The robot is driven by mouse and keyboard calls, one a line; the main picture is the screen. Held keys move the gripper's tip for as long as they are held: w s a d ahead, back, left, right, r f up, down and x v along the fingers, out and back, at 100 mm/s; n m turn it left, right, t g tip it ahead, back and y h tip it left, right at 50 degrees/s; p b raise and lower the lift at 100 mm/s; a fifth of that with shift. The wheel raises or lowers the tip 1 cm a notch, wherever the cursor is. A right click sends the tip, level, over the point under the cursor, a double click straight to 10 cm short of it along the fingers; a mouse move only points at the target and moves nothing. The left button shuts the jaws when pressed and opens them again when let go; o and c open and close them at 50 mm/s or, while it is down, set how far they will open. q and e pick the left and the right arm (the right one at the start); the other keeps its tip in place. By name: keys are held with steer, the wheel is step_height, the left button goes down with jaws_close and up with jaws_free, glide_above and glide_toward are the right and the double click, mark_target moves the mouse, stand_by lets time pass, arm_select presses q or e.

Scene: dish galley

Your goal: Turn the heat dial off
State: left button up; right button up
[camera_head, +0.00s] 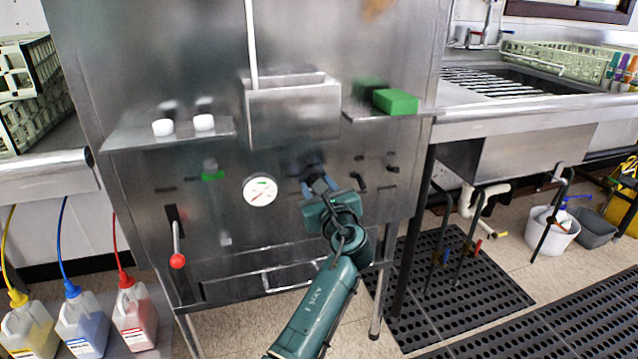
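The steel dish machine front (230,240) fills the middle of the head view. A round white gauge (260,192) with a needle and coloured marks is on it. Just right of the gauge, my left gripper (317,184) points at the panel, its fingertips close to or touching the steel. No heat dial shows clearly; one may be hidden behind the gripper. Two small dark controls, one at lower left (358,181) and one at upper right (392,164), sit right of the gripper. The finger gap cannot be made out. My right gripper is not in view.
A red-knobbed lever (177,260) is at the panel's left. Above are a steel box (292,112), a shelf with white cups (163,127) and a shelf with a green block (396,101). Coloured jugs (82,325) stand lower left. A sink counter (530,120) is at right.

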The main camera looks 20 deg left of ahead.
arm_select(q)
steer(key=shift+s+a+f+n+b, duration=0.1)
steer(key=shift+n+b, duration=1.15)
steer(key=shift+n, duration=2.7)
steer(key=shift+a+f+n+b, duration=0.1)
steer(key=shift+n+b, duration=1.15)
steer(key=shift+n, duration=2.7)
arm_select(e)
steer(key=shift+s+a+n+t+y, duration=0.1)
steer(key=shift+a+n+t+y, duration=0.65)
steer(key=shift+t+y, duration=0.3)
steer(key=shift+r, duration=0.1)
arm_select(q)
steer(key=o, duration=1)
steer(key=shift+c, duration=0.2)
